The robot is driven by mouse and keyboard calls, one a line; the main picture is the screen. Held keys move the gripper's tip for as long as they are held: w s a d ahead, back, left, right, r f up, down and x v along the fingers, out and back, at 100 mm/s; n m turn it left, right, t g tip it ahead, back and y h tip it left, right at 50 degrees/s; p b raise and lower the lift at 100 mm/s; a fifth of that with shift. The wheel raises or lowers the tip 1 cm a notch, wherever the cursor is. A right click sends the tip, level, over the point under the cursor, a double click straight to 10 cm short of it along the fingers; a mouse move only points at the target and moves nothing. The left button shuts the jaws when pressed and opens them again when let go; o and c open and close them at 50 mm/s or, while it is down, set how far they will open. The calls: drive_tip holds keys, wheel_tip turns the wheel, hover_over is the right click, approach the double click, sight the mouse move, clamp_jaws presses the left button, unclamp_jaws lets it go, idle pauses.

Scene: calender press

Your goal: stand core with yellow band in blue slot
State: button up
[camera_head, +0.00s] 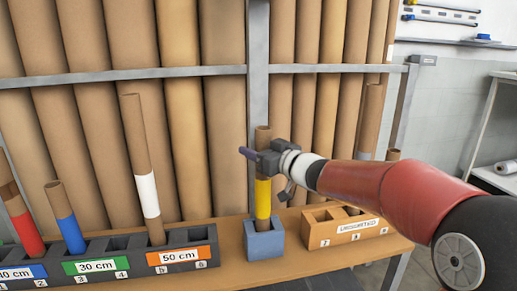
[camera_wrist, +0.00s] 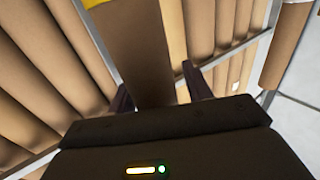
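The brown cardboard core with the yellow band (camera_head: 263,199) stands upright in the blue slot block (camera_head: 264,240), its lower end hidden inside the block. Its bare wall shows close up in the wrist view (camera_wrist: 150,65), with a bit of yellow at the top edge. My gripper (camera_head: 258,155) is at the core's upper part, above the yellow band. In the wrist view my fingers (camera_wrist: 160,92) stand on either side of the core. A narrow gap shows at the right finger, so it looks open; contact at the left finger is unclear.
A dark rack (camera_head: 130,273) at left holds cores with red, blue and white bands. An orange unsorted box (camera_head: 345,228) stands right of the blue block. Tall brown rolls lean behind a grey rail (camera_head: 150,74). Bare wooden tabletop (camera_head: 235,265) lies around the block.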

drive_tip(key=shift+w+d+t, duration=0.25)
drive_tip(key=shift+d+t, duration=0.05)
drive_tip(key=shift+d, duration=0.1)
drive_tip(key=shift+s+d, duration=0.1)
drive_tip(key=v, duration=0.7)
drive_tip(key=shift+s+p, duration=0.3)
drive_tip(key=shift+s, duration=0.05)
drive_tip(key=shift+r, duration=0.1)
